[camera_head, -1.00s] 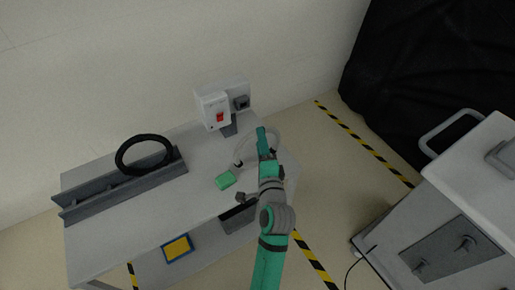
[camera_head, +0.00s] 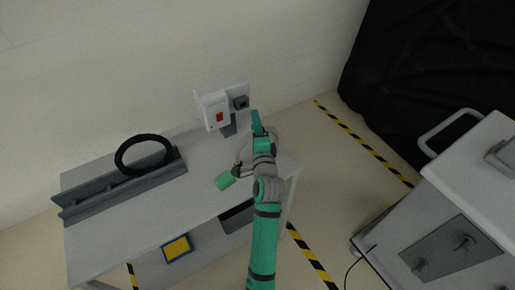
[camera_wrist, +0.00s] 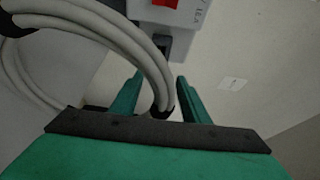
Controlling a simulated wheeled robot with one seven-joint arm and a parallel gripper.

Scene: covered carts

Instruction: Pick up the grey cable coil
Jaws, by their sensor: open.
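The grey cable coil (camera_wrist: 138,48) fills the left of the wrist view as a loop of several pale strands with black bands. Its right side curves down between my gripper's two green fingers, and a black band sits in the gap. In the head view the coil (camera_head: 277,139) stands at the table's right end, partly hidden behind my arm. My gripper (camera_wrist: 160,78) is open, with its fingers on either side of the strands and room left around them. In the head view my gripper (camera_head: 257,122) is over the coil.
A white box with a red switch (camera_head: 214,110) stands behind the coil. A green block (camera_head: 225,181) lies left of my arm on the grey table (camera_head: 140,222). A black coil (camera_head: 128,166) rests on a dark rail at left. A cart (camera_head: 475,190) stands at right.

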